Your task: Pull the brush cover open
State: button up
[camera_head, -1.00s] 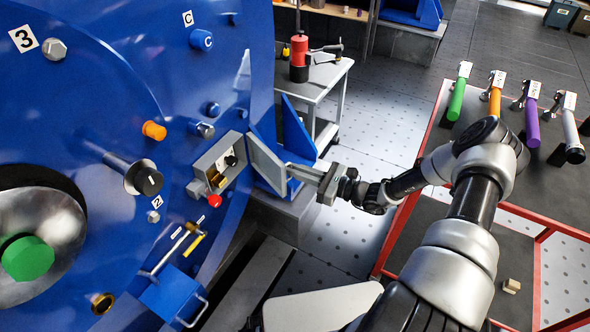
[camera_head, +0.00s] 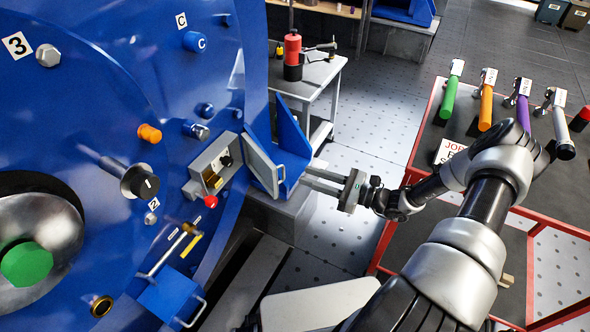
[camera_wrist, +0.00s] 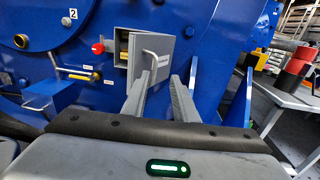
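The brush cover (camera_head: 263,165) is a grey hinged door on a small grey box (camera_head: 211,167) on the blue motor face. It stands swung out, and the box's inside shows. A thin bar handle (camera_head: 281,174) is on the cover. My gripper (camera_head: 308,180) is to the right of the cover. In the wrist view my two fingers (camera_wrist: 162,78) are apart with nothing between them. In the head view they look clear of the handle.
A blue bracket (camera_head: 291,135) stands close behind the cover. A red knob (camera_head: 210,201) sits below the box. A blue panel with a handle (camera_head: 168,294) is at lower left. A grey cart (camera_head: 322,75) stands behind. A red-framed table (camera_head: 405,190) with several coloured handles is at right.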

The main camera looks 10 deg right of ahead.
jog(key=v, duration=0.9)
jog(key=shift+s+p, duration=0.15)
jog(key=shift+p, duration=0.15)
jog(key=shift+d, duration=0.1)
jog(key=c, duration=0.3)
jog(key=a+m, duration=0.1)
jog(key=m, duration=0.1)
jog(key=a+m+b, duration=0.1)
jog(key=a+m, duration=0.1)
jog(key=m, duration=0.1)
jog(key=a+m+t, duration=0.1)
jog(key=m, duration=0.2)
jog(key=shift+s+a, duration=0.25)
jog(key=shift+a, duration=0.1)
grip_shut()
jog(key=w+a+m+t+h+b, duration=0.2)
jog(key=w+a+m, duration=0.4)
jog(key=a+m, duration=0.4)
jog(key=shift+m+b, duration=0.7)
jog(key=shift+m, duration=0.3)
